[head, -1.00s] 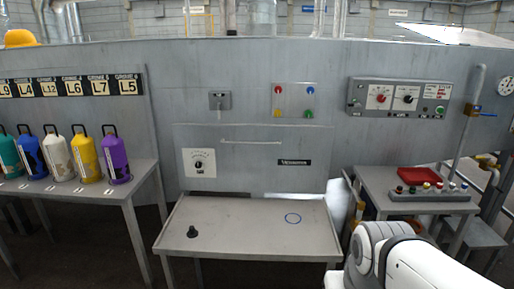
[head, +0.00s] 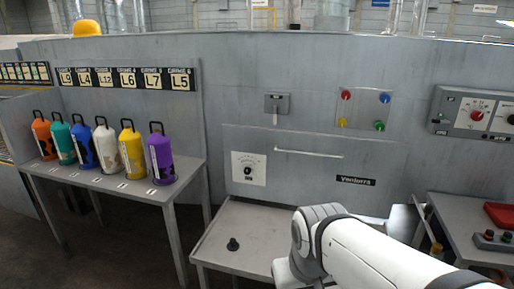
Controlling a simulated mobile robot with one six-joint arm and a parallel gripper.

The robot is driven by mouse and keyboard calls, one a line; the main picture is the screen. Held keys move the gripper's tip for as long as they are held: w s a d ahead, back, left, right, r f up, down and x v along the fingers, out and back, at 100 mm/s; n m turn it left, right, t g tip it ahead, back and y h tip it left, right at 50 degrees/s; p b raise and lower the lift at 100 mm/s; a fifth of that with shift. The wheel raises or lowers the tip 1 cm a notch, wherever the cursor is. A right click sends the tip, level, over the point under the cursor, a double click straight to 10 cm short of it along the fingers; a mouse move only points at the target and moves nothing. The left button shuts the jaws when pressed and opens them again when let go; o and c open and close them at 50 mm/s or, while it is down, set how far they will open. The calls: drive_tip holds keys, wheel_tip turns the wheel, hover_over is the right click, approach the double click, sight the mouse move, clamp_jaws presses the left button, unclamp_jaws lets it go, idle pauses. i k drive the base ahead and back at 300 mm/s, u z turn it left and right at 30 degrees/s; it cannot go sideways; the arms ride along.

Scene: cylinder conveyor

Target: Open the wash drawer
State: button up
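The wash drawer front (head: 300,172) is a grey panel set in the grey wall, and it looks flush and closed. A thin horizontal bar handle (head: 309,153) runs across its upper part. A white dial plate (head: 248,169) is on its left and a black "Venturra" label (head: 355,180) on its right. My white arm reaches in from the lower right, over the table below the drawer. The end of the arm and my gripper cannot be made out.
A side table (head: 195,172) on the left holds several coloured canisters. A switch (head: 277,103) and a panel of coloured buttons (head: 365,109) are above. A bench (head: 452,212) with a red tray (head: 499,214) is at right.

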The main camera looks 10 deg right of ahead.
sight(302, 169)
drive_tip(key=u, duration=0.2)
drive_tip(key=i, duration=1)
drive_tip(key=z, duration=0.5)
drive_tip(key=i, duration=0.55)
drive_tip(key=z, duration=0.45)
drive_tip(key=k, duration=0.9)
drive_tip(key=z, duration=0.15)
drive_tip(key=i, duration=0.9)
